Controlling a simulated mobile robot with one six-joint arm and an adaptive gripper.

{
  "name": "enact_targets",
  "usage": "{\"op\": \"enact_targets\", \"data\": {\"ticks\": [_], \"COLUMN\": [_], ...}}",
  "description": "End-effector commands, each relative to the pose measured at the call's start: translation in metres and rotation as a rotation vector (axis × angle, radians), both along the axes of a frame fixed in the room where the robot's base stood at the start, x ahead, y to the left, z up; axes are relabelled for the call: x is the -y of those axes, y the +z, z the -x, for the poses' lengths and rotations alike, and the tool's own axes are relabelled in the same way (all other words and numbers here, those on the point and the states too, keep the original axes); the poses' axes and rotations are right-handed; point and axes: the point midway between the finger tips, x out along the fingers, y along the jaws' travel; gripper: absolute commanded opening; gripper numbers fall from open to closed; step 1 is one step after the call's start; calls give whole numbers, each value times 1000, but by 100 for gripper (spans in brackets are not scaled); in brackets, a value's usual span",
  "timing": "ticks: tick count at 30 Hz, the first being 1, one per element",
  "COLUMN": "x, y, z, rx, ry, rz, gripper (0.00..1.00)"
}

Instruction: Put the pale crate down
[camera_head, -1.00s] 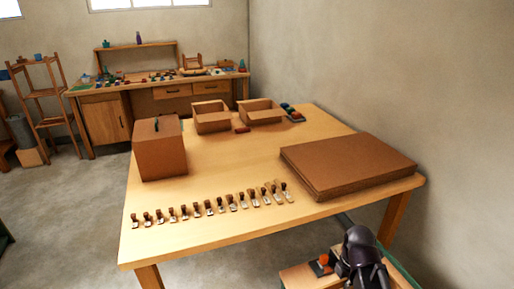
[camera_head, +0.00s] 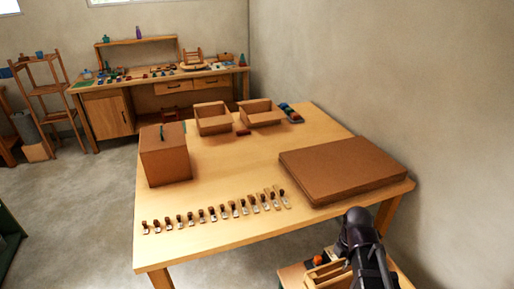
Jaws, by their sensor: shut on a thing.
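The pale crate (camera_head: 322,279) shows in part at the bottom edge of the head view, right of centre. It is light wood with low walls, and a small orange thing (camera_head: 318,260) shows at it. The dark end of my arm with my gripper (camera_head: 356,262) is right against the crate's right side. My gripper is shut on the crate. The fingertips and the crate's lower part are hidden or cut off by the frame.
A wooden table (camera_head: 225,190) stands ahead. On it are a brown box (camera_head: 166,158), two open boxes (camera_head: 212,120) (camera_head: 261,114), a flat brown slab (camera_head: 342,170) and a row of several small stamp-like tools (camera_head: 215,213). The table's middle is clear. A wall is close on the right.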

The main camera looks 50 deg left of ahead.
Motion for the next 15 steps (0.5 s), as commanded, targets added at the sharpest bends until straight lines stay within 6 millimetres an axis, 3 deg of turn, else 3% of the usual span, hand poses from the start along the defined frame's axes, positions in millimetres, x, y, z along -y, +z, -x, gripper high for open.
{"op": "enact_targets", "data": {"ticks": [1, 6, 15], "x": [0, 0, 0], "y": [13, 25, 28], "z": [0, 0, 0], "rx": [0, 0, 0], "ry": [0, 0, 0], "rz": [1, 1, 1], "gripper": [0, 0, 0]}}
